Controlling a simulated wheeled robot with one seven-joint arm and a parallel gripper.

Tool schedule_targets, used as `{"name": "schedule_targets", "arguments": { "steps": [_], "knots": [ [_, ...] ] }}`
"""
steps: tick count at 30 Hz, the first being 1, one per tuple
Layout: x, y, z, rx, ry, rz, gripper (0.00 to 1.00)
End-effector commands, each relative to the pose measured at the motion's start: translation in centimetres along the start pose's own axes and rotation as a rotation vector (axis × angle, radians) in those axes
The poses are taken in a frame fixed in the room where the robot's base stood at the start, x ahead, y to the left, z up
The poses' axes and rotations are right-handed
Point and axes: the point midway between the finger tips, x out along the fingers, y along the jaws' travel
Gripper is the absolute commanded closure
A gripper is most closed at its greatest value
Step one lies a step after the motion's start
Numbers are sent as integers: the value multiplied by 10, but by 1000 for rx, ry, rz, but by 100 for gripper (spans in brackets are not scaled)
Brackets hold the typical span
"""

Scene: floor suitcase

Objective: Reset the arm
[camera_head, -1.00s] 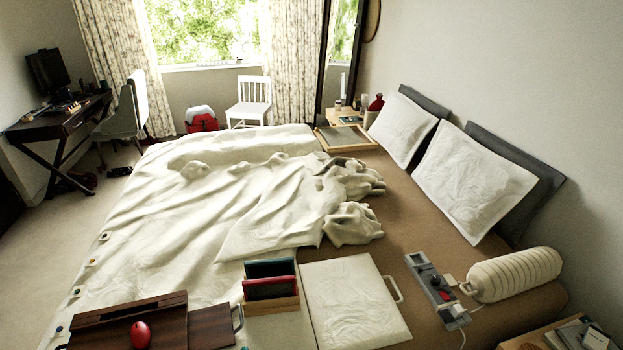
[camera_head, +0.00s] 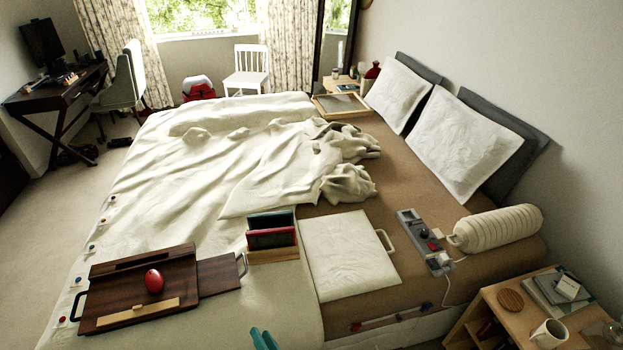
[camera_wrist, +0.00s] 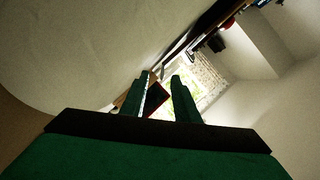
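My gripper (camera_head: 264,339) shows only as two teal fingertips at the bottom edge of the head view, in front of the bed's near end. In the wrist view its two green fingers (camera_wrist: 160,95) stand apart with a gap between them, and I see nothing held. A dark red shape (camera_wrist: 157,99) shows beyond the gap. The rest of my arm is out of the head view.
On the bed lie a dark wooden tray (camera_head: 125,275) with a red egg-shaped object (camera_head: 154,281), an upright file holder (camera_head: 273,256), a white panel (camera_head: 348,258), a grey power strip (camera_head: 424,243) and a ribbed cylinder (camera_head: 497,229). A nightstand (camera_head: 497,308) with a mug (camera_head: 549,334) is at right.

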Motion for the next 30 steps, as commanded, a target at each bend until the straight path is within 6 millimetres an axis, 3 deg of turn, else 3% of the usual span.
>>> {"name": "schedule_targets", "arguments": {
  "steps": [8, 17, 23, 30],
  "knots": [
    [-52, 26, 17, -74, 45, 117, 72],
    [-160, 43, 29, -249, 139, 308, 72],
    [-234, 28, 26, -394, 198, 405, 72],
    [-310, -17, 14, -578, 254, 473, 72]
  ]
}}
